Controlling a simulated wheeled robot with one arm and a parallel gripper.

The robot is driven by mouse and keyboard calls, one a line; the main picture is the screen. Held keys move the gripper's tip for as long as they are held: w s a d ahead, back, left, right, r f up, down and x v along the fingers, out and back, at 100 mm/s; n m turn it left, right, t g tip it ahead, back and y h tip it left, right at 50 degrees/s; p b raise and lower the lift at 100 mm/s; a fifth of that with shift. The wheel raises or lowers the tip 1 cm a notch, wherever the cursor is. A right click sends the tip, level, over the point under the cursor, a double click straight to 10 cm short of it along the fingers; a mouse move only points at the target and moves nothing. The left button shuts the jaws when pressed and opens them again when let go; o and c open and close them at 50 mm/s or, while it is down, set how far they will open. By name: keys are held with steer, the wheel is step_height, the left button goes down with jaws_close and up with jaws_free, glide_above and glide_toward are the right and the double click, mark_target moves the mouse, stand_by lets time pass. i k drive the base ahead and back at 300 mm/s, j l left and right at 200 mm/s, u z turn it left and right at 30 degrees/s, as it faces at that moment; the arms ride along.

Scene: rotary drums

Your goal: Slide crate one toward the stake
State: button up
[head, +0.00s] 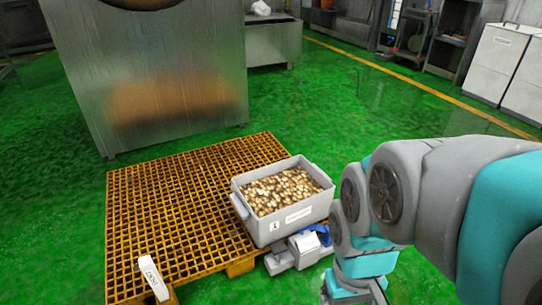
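A grey crate (284,224) filled with small brown and pale pieces sits at the right side of an orange grid pallet (175,205). It has a label and a dark mark on its near wall; the label is too small to read. A short white post with lettering (153,278), perhaps the stake, stands at the pallet's near left edge. My gripper (278,262) is low beside the crate's near wall, close below it. I cannot tell whether it touches the crate. Its fingers are too unclear to show whether they are open or shut.
A large metal machine (160,80) stands behind the pallet. The pallet's grid is bare between the crate and the white post. Green floor (370,110) is open to the right, with white bins (500,62) and shelving farther back.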

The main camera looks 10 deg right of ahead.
mark_target(274, 201)
steer(key=i+j+z, duration=0.35)
steer(key=i, duration=0.25)
steer(key=z, duration=1.25)
